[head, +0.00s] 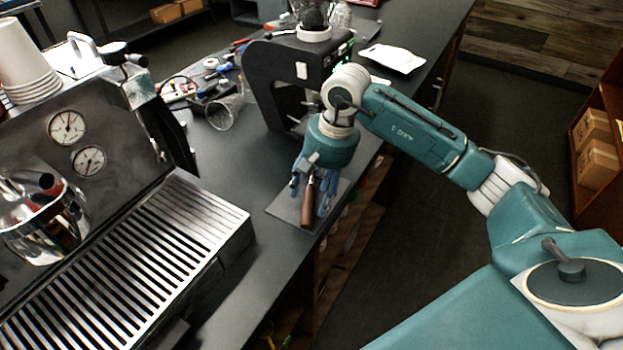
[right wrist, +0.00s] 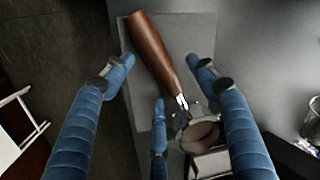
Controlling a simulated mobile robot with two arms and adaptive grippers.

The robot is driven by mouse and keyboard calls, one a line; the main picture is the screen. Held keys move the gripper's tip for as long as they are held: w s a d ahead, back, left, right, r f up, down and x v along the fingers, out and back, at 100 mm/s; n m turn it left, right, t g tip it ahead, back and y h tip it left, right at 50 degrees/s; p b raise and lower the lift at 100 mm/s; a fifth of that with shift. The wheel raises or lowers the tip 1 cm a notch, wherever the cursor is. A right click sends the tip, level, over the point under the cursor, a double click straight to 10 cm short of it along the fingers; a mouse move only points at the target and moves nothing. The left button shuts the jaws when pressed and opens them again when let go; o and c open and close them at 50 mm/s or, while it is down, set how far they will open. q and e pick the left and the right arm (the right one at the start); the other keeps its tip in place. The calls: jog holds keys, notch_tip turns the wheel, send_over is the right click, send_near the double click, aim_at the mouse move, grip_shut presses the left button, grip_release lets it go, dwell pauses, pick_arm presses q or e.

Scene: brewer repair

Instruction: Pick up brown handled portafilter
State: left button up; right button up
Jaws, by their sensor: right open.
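The brown handled portafilter (head: 308,208) lies on a grey mat (head: 286,205) at the counter's edge, below my right gripper (head: 314,196). In the right wrist view its brown handle (right wrist: 155,52) points up and to the left, and its round metal basket (right wrist: 200,132) is at the lower right. My right gripper (right wrist: 160,80) is open, with its blue fingers on both sides of the handle and a visible gap to it. In the head view the gripper hides the basket end. My left gripper is not in view.
A steel espresso machine (head: 110,160) with a slatted drip tray (head: 130,265) fills the left. A black grinder (head: 275,75) stands just behind the mat. A clear glass (head: 224,112) and scattered tools lie farther back. The counter (head: 235,180) between machine and mat is clear.

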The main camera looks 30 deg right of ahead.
jog(key=shift+w+a+f, duration=0.1)
jog(key=shift+f, duration=0.4)
grip_shut()
jog(key=shift+r, duration=0.1)
notch_tip(320, 180, up, 12)
jog(key=b, duration=0.3)
notch_tip(320, 180, up, 8)
jog(key=p, duration=0.1)
send_over(314, 194)
jog(key=c, duration=0.8)
grip_release()
grip_shut()
